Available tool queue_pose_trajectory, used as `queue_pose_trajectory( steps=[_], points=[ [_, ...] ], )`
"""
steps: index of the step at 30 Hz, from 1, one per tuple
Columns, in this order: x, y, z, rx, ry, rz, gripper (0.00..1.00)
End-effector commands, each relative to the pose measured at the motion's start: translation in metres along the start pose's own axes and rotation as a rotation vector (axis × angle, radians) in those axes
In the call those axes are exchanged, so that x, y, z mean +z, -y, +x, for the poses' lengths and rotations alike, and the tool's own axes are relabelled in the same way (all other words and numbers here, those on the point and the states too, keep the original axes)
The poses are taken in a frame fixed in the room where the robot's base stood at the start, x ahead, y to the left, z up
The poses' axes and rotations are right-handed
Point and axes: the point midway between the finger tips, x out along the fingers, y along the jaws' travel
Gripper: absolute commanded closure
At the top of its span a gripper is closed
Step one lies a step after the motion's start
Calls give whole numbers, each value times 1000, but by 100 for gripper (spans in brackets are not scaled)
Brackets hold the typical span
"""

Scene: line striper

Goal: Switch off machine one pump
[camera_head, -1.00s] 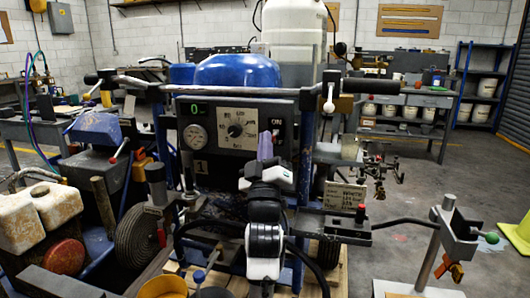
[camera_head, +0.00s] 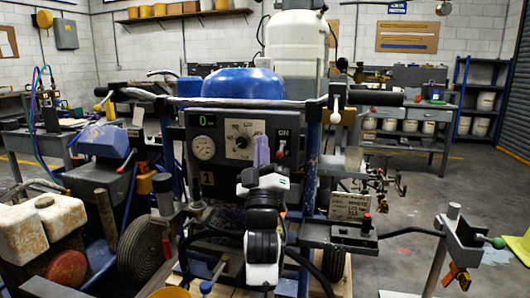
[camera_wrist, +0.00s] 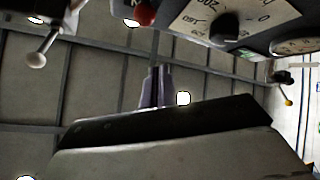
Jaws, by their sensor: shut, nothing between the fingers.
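Machine one is a line striper with a dark panel (camera_head: 192,165) marked 1. The panel carries a green 0 display (camera_head: 207,120), a round gauge (camera_head: 204,147), a pressure dial (camera_head: 241,142) and an ON label (camera_head: 284,132). In the wrist view, inverted, a red knob (camera_wrist: 145,14) shows beside the dial (camera_wrist: 225,28); it looks like the switch by the ON label. My gripper (camera_head: 262,150) has purple fingers, shut and empty, in front of the panel between dial and ON label. The fingers (camera_wrist: 157,88) appear apart from the red knob.
A handlebar with a white-knobbed lever (camera_head: 335,117) crosses above the panel; the lever shows in the wrist view (camera_wrist: 37,58). A blue tank (camera_head: 240,84) stands behind. Another machine with dirty white jugs (camera_head: 50,220) is at left. A post with a green-knobbed arm (camera_head: 470,238) stands right.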

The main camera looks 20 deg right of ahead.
Motion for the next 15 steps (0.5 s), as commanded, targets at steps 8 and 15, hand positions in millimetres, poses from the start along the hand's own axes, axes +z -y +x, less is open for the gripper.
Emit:
queue_pose_trajectory(
  steps=[8, 15],
  points=[
    [9, 5, -67, -2, 4, -2, 100],
    [10, 6, -96, -1, 2, 0, 100]
  ],
)
